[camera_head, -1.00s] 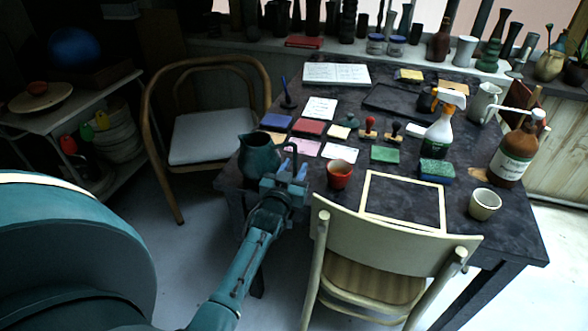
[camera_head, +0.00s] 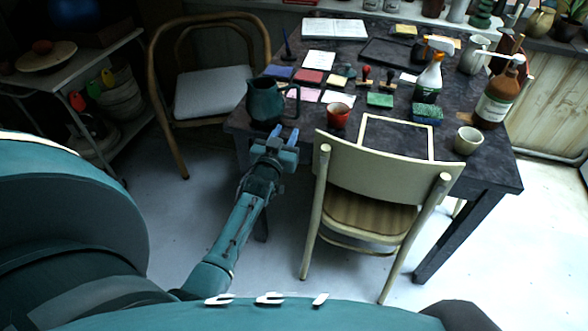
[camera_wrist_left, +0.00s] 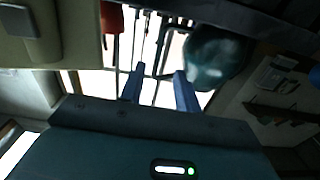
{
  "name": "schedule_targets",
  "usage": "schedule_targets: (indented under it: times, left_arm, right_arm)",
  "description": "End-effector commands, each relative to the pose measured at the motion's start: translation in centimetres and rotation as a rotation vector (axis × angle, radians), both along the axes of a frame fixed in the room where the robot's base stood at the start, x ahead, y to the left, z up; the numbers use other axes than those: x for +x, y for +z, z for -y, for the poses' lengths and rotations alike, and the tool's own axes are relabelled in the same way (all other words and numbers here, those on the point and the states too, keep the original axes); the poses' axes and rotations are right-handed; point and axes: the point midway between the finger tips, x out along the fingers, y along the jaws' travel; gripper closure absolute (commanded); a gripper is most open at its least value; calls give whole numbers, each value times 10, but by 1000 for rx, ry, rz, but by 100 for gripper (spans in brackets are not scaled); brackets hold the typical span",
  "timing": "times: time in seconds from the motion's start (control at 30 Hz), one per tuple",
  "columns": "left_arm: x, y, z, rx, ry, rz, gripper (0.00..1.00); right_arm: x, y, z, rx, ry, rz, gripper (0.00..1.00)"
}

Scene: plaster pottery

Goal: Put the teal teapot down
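The teal teapot (camera_head: 262,103), a dark pitcher-like pot with its handle to the right, stands upright on the table (camera_head: 390,112) by its left front corner. My left gripper (camera_head: 285,135) is just in front of the table edge, below and nearer than the pot. Its two blue fingers are apart with nothing between them. My right gripper is not in view.
A cream chair (camera_head: 385,160) is at the table front, right of my left arm. A wooden armchair (camera_head: 212,92) is behind left. Notes, stamps and bottles crowd the table. Floor left of my arm is clear.

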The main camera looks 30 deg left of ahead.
Motion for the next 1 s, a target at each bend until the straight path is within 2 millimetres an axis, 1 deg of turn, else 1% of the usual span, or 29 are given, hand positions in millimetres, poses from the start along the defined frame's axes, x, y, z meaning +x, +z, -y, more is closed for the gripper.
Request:
schedule_targets:
  times: [0.07, 0.13, 0.17, 0.23, 0.27, 0.37, 0.4, 0.47, 0.5, 0.6, 0.7, 0.8, 1.0]
  left_arm:
    - [-1, -1, 1, 1, -3, -3, 68]
    - [-9, -5, 5, 10, -15, -20, 68]
    - [-16, -8, 9, 15, -25, -34, 68]
    - [-37, -19, 25, 29, -67, -82, 68]
    - [-50, -24, 35, 34, -90, -107, 68]
    - [-101, -40, 78, 36, -194, -212, 68]
    - [-123, -45, 97, 28, -240, -257, 68]
    - [-157, -51, 126, 10, -310, -322, 68]
    - [-179, -52, 144, -6, -354, -361, 68]
    - [-227, -51, 182, -48, -448, -444, 68]
    - [-257, -47, 204, -81, -509, -495, 68]
    - [-271, -44, 214, -98, -534, -517, 68]
    - [-272, -43, 215, -100, -537, -519, 68]
  right_arm:
    - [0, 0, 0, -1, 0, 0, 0]
    - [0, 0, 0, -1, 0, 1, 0]
    - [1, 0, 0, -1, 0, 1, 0]
    - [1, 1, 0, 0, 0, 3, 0]
    - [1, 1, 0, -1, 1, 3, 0]
    - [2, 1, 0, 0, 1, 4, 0]
    - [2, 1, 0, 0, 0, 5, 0]
    - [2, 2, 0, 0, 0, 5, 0]
    - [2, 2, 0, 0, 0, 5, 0]
    - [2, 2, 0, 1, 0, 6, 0]
    - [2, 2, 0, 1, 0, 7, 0]
    - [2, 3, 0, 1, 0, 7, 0]
    - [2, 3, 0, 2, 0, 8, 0]
